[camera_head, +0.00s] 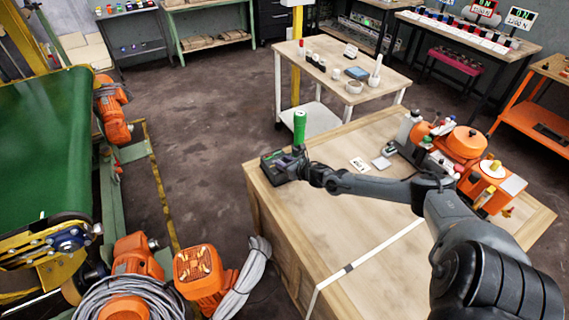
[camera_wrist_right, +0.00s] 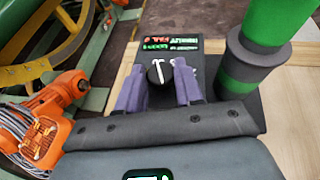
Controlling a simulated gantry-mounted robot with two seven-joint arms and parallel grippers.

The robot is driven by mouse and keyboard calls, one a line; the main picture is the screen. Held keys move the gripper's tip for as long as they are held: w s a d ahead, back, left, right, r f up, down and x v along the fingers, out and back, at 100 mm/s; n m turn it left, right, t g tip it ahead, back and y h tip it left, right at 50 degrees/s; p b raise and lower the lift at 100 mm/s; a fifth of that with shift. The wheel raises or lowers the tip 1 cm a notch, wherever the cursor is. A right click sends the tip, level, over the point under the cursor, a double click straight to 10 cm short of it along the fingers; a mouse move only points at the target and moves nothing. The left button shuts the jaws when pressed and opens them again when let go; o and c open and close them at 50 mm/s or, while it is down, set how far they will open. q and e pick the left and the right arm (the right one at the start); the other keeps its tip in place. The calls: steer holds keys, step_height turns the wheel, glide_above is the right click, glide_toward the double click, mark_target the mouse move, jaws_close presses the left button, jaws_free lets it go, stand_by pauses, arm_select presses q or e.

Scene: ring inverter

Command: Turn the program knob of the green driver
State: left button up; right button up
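The green driver (camera_head: 299,128) stands upright at the far left corner of the wooden bench. It also shows in the right wrist view (camera_wrist_right: 265,45), cut off by the top edge, with a dark grey collar. Beside it is a dark control box (camera_head: 272,170) with green and red text on its panel (camera_wrist_right: 170,43). A round black program knob (camera_wrist_right: 159,72) with a white pointer sits on this panel. My right gripper (camera_head: 294,160) is at the box; its purple fingers (camera_wrist_right: 160,80) stand on both sides of the knob, with no clear gap. My left gripper is out of view.
Small cards (camera_head: 359,164) and a larger orange machine (camera_head: 462,150) with knobs and buttons are on the bench at right. The bench's front left top is clear, apart from a white strip (camera_head: 372,255).

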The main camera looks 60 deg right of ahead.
steer(key=shift+c, duration=0.8)
